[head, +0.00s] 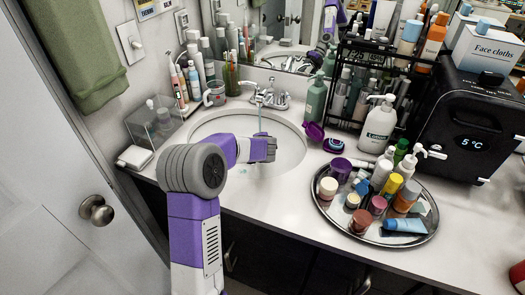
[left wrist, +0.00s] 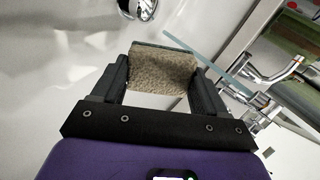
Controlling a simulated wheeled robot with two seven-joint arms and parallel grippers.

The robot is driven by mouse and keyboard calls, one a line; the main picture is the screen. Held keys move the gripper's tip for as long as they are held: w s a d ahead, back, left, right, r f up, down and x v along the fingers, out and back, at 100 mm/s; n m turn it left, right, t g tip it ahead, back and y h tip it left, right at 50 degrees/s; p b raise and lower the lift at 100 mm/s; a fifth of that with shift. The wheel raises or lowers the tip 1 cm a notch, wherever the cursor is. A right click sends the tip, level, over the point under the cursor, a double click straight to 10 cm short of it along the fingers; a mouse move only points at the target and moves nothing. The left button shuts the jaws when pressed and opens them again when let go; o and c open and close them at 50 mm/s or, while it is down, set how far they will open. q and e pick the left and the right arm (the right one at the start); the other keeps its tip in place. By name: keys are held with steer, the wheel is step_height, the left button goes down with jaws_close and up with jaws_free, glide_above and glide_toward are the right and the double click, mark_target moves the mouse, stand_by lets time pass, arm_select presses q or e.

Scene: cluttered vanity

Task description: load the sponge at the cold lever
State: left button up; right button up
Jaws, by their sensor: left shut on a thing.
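A tan, rough-surfaced sponge (left wrist: 160,70) is held between the two dark fingers of my left gripper (left wrist: 158,84) in the left wrist view. In the head view my left gripper (head: 268,148) is over the sink basin (head: 292,150), in front of the faucet (head: 268,98); the sponge is hidden there. A pale stream of water (head: 260,119) comes down from the spout. In the left wrist view the stream (left wrist: 205,55) runs past the sponge's far edge; whether it touches the sponge is unclear. The chrome faucet (left wrist: 268,74) has levers at both sides. My right gripper is out of view.
A green pump bottle (head: 315,98) and purple jar (head: 313,132) stand right of the sink. A round tray (head: 335,215) of cosmetics is further right. A clear box (head: 153,122), soap dish (head: 134,157) and grey-red mug (head: 215,94) are left. The counter's front edge is clear.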

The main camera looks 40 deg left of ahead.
arm_select(q)
steer(key=shift+w+a+f, duration=0.15)
steer(key=shift+w+a, duration=0.3)
steer(key=shift+w, duration=0.1)
steer(key=shift+w+a+f, duration=0.15)
steer(key=shift+w+a, duration=0.25)
steer(key=shift+w, duration=0.15)
steer(key=w+a+p, duration=0.3)
steer(key=w, duration=0.1)
steer(key=shift+w+a+f+p, duration=0.1)
steer(key=shift+f+p, duration=0.2)
steer(key=shift+f, duration=0.1)
steer(key=shift+w+a+f+p, duration=0.2)
steer(key=shift+w+a+p, duration=0.1)
steer(key=shift+w, duration=0.05)
